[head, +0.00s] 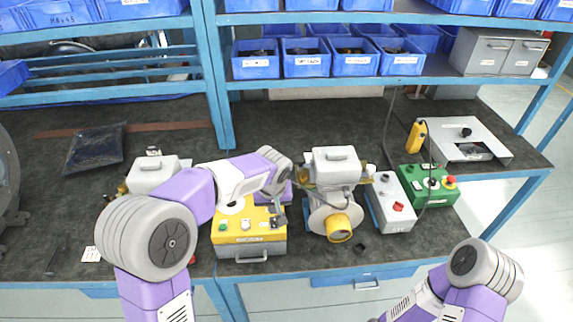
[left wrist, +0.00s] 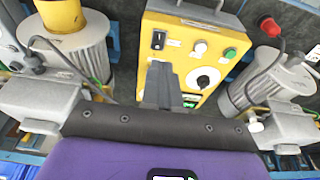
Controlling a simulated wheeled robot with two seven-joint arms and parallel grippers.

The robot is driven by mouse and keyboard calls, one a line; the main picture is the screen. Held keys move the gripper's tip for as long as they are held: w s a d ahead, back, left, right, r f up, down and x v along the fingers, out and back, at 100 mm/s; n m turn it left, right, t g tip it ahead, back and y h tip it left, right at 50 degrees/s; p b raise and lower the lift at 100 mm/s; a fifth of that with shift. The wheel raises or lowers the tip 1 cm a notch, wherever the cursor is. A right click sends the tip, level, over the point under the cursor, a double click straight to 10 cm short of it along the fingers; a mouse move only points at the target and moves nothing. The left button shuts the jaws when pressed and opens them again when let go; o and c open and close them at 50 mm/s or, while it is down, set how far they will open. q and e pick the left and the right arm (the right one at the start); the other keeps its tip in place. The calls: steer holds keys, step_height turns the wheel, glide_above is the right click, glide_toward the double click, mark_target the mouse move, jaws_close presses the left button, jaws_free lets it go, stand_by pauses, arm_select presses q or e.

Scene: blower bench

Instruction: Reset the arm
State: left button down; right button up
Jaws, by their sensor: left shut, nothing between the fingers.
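My left arm reaches in from the left, and its gripper (head: 278,216) hangs over the yellow control box (head: 249,245) on the bench. In the left wrist view, the shut, empty fingers (left wrist: 163,80) stand in front of the same yellow box (left wrist: 179,65), beside its black knob. I cannot tell whether the fingertips touch the panel. The box shows a black switch, a white button and a green button. My right arm shows only in part at the bottom right of the head view, and its gripper is out of view.
A blower (head: 333,185) with a yellow port stands right of the yellow box. Further right are a grey box (head: 392,205) with a red button and a green box (head: 428,186). Another grey unit (head: 155,174) stands to the left. Shelves with blue bins (head: 305,65) run behind.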

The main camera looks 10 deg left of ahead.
arm_select(q)
steer(key=s+d+f+m+g+h, duration=0.15)
steer(key=s+f, duration=0.25)
steer(key=f, duration=0.9)
steer(key=s+d+f+h, duration=0.3)
steer(key=s+f, duration=1.5)
steer(key=s, duration=0.2)
steer(key=shift+n, duration=0.45)
steer(key=shift+s+g+h, duration=0.15)
steer(key=shift+g+h, duration=0.1)
